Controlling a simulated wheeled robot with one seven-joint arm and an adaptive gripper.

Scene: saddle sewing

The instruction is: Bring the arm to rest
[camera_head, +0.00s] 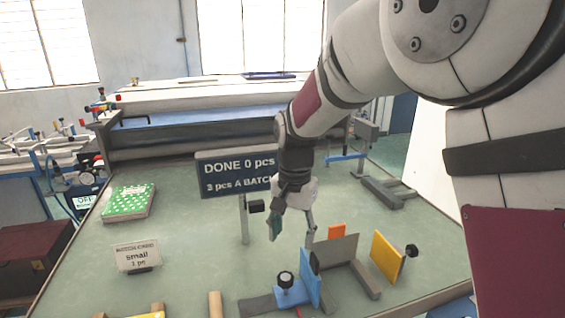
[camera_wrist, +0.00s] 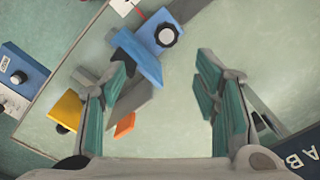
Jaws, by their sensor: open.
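My gripper (camera_head: 291,227) hangs from my arm above the green table (camera_head: 190,262), fingers pointing down. In the wrist view my gripper (camera_wrist: 163,105) shows its two green-lined fingers spread wide, with nothing between them but bare table surface. Below and to the right of the gripper in the head view stands a fixture with a blue block and plate (camera_head: 306,282), a grey plate (camera_head: 337,249), an orange piece (camera_head: 336,231) and a yellow plate (camera_head: 386,256) with a black knob. The blue part (camera_wrist: 139,57) and yellow part (camera_wrist: 66,110) also show in the wrist view.
A dark sign (camera_head: 222,166) reading "DONE 0 pcs" stands on a post just left of my gripper. A green patterned stack (camera_head: 129,202) and a small card sign (camera_head: 136,255) are on the left of the table. A large machine (camera_head: 200,130) stands behind.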

